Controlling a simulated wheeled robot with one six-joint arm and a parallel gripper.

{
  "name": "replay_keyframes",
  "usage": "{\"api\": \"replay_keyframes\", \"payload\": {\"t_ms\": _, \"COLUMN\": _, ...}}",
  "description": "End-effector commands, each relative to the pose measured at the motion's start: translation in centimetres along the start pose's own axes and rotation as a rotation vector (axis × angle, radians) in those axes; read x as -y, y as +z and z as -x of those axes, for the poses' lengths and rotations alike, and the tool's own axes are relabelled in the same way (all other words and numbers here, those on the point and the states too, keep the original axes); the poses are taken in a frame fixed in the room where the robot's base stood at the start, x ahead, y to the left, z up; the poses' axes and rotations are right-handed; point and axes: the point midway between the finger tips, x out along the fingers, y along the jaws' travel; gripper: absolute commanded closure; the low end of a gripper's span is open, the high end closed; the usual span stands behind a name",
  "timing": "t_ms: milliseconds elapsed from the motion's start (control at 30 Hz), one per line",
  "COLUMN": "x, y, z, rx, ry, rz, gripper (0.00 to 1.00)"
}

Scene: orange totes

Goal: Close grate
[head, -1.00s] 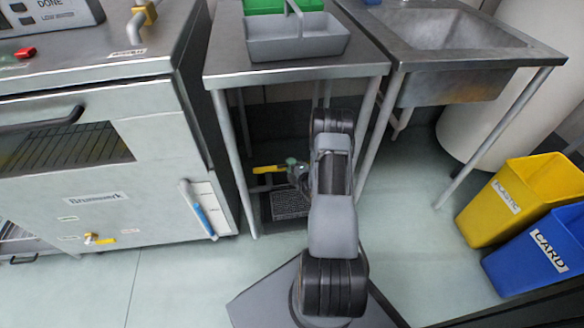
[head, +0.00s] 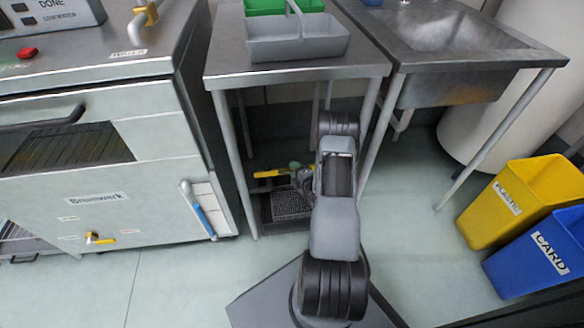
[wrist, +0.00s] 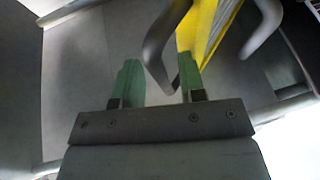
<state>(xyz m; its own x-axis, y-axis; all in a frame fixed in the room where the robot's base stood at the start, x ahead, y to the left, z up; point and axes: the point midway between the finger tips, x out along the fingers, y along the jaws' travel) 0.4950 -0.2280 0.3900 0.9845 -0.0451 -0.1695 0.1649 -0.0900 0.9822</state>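A dark square grate (head: 291,204) with a grid of holes lies low on the floor under the steel table. A yellow handle-like bar (head: 270,173) is just behind it. My gripper is low under the table, beside the right end of the yellow bar, and mostly hidden behind my arm in the head view. In the wrist view my gripper (wrist: 158,80) has two green fingers apart, with nothing held between them. A yellow strip (wrist: 196,32) and a curved grey bar (wrist: 153,45) are beyond the fingers, near the right one. I cannot tell whether they touch.
The steel table's legs (head: 240,165) stand on both sides of my arm. A grey caddy (head: 297,40) sits on top. A machine (head: 95,190) is at left, a sink (head: 440,60) at right. Yellow (head: 510,200) and blue (head: 540,255) bins stand at far right. Floor in front is clear.

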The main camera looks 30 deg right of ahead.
Motion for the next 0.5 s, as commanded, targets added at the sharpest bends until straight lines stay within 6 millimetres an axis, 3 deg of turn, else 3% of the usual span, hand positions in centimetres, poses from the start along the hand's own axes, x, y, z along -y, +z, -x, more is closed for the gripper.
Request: {"api": "replay_keyframes", "payload": {"t_ms": 500, "x": 2.0, "y": 0.2, "z": 3.2, "rx": -0.003, "ry": 0.002, "rz": -0.001, "gripper": 0.63}}
